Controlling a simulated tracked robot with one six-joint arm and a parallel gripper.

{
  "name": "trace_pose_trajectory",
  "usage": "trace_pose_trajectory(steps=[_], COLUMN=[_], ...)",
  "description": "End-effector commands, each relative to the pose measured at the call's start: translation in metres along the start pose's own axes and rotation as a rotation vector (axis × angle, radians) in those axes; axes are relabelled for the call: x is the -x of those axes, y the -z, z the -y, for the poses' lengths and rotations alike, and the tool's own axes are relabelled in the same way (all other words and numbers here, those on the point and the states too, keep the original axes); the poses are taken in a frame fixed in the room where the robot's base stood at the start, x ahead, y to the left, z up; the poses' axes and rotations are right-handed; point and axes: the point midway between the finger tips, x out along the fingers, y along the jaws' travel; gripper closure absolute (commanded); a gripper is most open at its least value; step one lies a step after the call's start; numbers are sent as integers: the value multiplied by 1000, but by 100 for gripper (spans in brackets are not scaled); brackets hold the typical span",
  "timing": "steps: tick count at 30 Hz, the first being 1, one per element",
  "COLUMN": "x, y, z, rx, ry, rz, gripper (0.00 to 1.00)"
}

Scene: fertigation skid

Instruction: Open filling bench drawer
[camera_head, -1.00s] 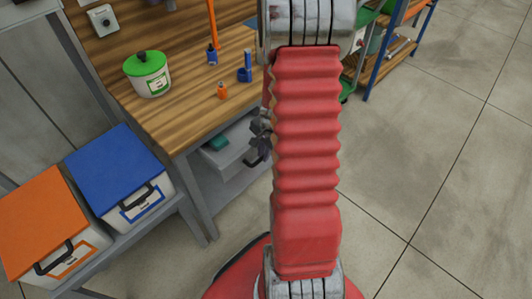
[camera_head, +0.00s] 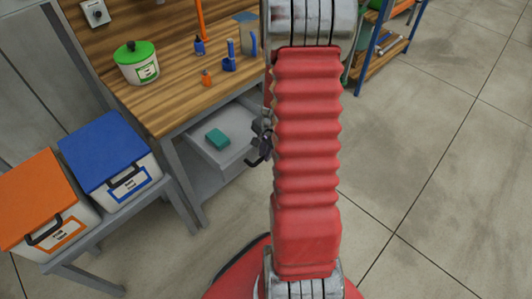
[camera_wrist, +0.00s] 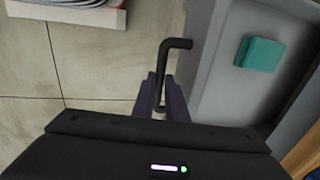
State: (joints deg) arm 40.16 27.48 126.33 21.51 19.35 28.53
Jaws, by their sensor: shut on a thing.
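The filling bench drawer (camera_head: 222,146) is a grey tray that stands pulled out from under the wooden bench top (camera_head: 185,98). A teal block (camera_head: 217,138) lies inside it. In the wrist view the drawer (camera_wrist: 215,85) is at the right, with the teal block (camera_wrist: 259,54) in it. A black bar handle (camera_wrist: 176,44) is on its front. My gripper (camera_wrist: 163,95) is shut on this handle, its dark fingers on either side of the bar. In the head view my arm hides most of my gripper; the handle (camera_head: 258,158) shows partly.
Bins with a blue lid (camera_head: 105,150) and an orange lid (camera_head: 37,195) stand on a low rack left of the bench. A green-lidded tub (camera_head: 136,62) and small bottles stand on the bench top. Floor (camera_head: 440,150) to the right is clear.

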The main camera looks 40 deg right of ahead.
Motion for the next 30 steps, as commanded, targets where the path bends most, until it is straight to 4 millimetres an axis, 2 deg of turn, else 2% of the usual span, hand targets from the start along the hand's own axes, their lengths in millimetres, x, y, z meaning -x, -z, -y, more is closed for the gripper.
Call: trace_pose_trajectory(steps=[9, 10, 17, 30], x=[1, 1, 0, 7], y=[0, 0, 1, 2], z=[-2, -2, -2, -2], rx=[-4, -4, -5, -8], ry=[-2, -2, -1, 0], rz=[3, 3, 2, 1], gripper=[100, 86, 70, 69])
